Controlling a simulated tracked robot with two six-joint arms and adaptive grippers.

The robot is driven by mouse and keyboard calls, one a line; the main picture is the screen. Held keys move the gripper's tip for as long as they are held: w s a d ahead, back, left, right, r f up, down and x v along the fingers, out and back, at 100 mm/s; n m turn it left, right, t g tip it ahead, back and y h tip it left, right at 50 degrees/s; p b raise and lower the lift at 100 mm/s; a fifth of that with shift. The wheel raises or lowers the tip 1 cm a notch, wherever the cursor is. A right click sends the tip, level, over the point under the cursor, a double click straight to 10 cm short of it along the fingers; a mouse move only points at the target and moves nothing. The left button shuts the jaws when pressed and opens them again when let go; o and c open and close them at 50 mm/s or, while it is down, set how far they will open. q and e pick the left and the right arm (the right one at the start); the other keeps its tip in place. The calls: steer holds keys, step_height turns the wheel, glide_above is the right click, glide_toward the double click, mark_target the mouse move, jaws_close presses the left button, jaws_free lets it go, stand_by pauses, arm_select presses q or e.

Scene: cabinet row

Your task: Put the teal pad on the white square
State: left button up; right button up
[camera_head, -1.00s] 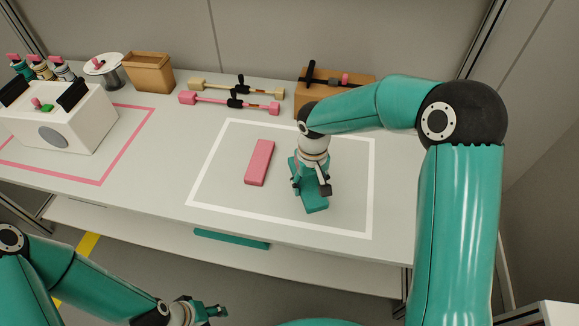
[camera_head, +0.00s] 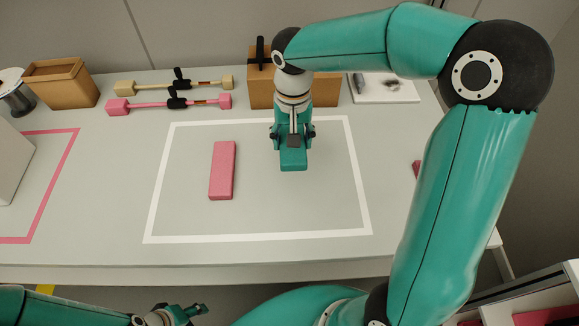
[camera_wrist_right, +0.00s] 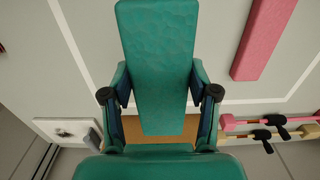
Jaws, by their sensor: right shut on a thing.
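The teal pad (camera_head: 293,160) is gripped by my right gripper (camera_head: 294,135), inside the outline of the white square (camera_head: 260,236), right of its middle. In the right wrist view the long teal pad (camera_wrist_right: 157,60) lies between the two fingers (camera_wrist_right: 160,95). The gripper hides part of the pad in the head view. I cannot tell how high the pad is above the table. A pink pad (camera_head: 222,170) lies in the left half of the square, apart from the teal pad. My left gripper (camera_head: 198,309) is low at the bottom edge; its opening is unclear.
A brown box (camera_head: 325,90) stands behind my right gripper. Yellow (camera_head: 140,87) and pink (camera_head: 125,106) bar-shaped parts lie behind the square. An open brown bin (camera_head: 62,85) stands at the back left. A white plate (camera_head: 385,88) is at the back right. The square's front part is clear.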

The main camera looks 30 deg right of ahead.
mark_target(292, 175)
step_height(292, 175, down, 12)
steer(key=shift+r, duration=0.15)
stand_by(0.3)
steer(key=shift+f+b, duration=0.2)
steer(key=shift+b, duration=0.2)
steer(key=o, duration=0.9)
steer(key=shift+r, duration=0.1)
step_height(292, 175, up, 12)
steer(key=shift+s+r+p, duration=0.1)
steer(key=shift+p, duration=0.45)
